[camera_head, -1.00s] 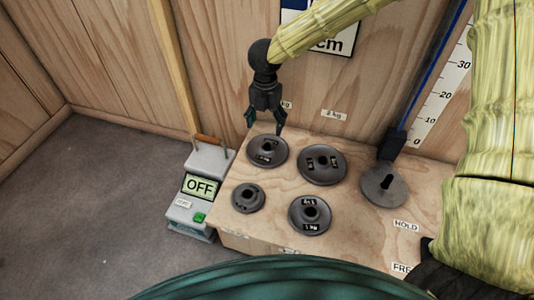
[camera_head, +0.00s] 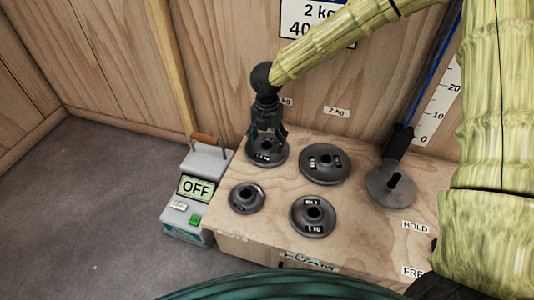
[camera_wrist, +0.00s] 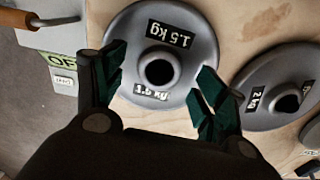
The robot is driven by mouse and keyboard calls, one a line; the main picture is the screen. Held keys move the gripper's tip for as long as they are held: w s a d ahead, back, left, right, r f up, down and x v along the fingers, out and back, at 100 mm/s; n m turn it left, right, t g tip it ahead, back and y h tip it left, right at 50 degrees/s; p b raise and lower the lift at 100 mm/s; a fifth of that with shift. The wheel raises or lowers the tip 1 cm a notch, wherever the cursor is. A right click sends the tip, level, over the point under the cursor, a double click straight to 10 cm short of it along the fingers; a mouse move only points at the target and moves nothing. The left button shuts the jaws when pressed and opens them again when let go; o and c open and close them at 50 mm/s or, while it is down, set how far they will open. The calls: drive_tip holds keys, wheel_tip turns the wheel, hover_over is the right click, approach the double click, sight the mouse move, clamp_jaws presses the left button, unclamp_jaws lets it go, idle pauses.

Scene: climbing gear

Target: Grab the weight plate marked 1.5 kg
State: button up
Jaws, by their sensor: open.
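The weight plate marked 1.5 kg (camera_wrist: 187,22) is a dark grey disc with a raised, hollow centre hub, and its labels read clearly in the wrist view. In the head view the 1.5 kg plate (camera_head: 281,155) lies flat at the back left of the wooden box top. My gripper (camera_head: 267,134) is directly over this plate, pointing down. In the wrist view my gripper (camera_wrist: 160,92) is open, with one green-padded finger on each side of the hub. Nothing is held. I cannot tell whether the fingers touch the plate.
A 2 kg plate (camera_head: 325,177) lies right of it. A small plate (camera_head: 246,209) and a 1 kg plate (camera_head: 313,230) lie in front. A slotted disc (camera_head: 377,190) hangs by the wall scale. A box reading OFF (camera_head: 200,168) stands at the left.

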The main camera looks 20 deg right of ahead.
drive_tip(key=shift+f, duration=0.65)
drive_tip(key=shift+r, duration=0.1)
clamp_jaws()
